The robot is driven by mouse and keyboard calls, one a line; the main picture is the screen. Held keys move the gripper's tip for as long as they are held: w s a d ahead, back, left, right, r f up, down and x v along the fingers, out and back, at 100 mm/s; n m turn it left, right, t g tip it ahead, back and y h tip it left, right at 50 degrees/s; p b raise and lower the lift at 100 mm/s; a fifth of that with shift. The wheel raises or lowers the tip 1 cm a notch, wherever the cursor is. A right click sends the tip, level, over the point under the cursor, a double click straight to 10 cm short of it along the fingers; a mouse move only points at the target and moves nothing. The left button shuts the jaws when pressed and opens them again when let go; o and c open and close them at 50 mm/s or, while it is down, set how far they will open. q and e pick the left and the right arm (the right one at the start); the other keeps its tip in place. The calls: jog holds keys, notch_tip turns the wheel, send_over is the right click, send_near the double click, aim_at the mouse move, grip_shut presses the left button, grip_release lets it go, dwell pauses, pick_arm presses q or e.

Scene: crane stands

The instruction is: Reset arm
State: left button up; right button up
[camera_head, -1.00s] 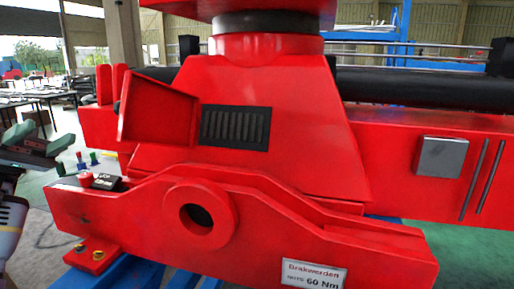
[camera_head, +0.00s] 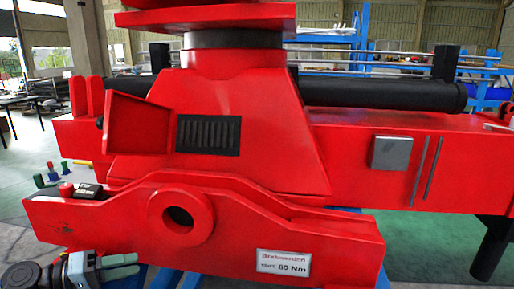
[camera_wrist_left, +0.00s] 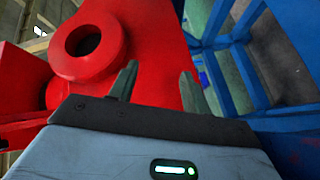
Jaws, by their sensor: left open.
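My left gripper (camera_head: 105,268) is at the lower left in the head view, low in front of the near red beam of the crane. In the left wrist view its two fingers (camera_wrist_left: 158,85) stand apart with nothing between them. The red crane (camera_head: 240,120) fills the middle of the head view. Its round boss with a dark hole (camera_head: 180,215) shows right of the gripper, and the same boss fills the upper left of the wrist view (camera_wrist_left: 85,42). My right gripper is not in view.
A small black device with a red knob (camera_head: 88,190) sits on the beam's left end. A white torque label (camera_head: 284,263) is on the beam's front. Blue stand bars (camera_wrist_left: 235,60) lie beyond the fingers.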

pick_arm(q)
jog(key=s+d+f+n+g+y+p, duration=0.1)
jog(key=s+d+f+y+p, duration=0.2)
jog(key=s+f, duration=0.75)
jog(key=s+d+f+y+p, duration=0.1)
jog(key=s+d+f+y, duration=0.35)
jog(key=f, duration=0.95)
jog(key=s+d+r+m+y+p, duration=0.1)
jog(key=s+d+m+y+p, duration=0.1)
jog(key=s, duration=1)
jog(key=s+d+r+m+t+y+p, duration=0.1)
jog(key=s+d+m+y+p, duration=0.1)
jog(key=s, duration=0.9)
jog(key=shift+s+d, duration=0.35)
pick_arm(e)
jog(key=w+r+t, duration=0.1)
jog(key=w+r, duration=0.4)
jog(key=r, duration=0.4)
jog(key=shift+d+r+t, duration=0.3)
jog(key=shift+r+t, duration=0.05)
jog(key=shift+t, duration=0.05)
pick_arm(q)
jog(key=shift+y, duration=0.25)
jog(key=shift+c, duration=1.3)
jog(key=shift+w+d+m, duration=0.1)
jog(key=shift+m, duration=0.2)
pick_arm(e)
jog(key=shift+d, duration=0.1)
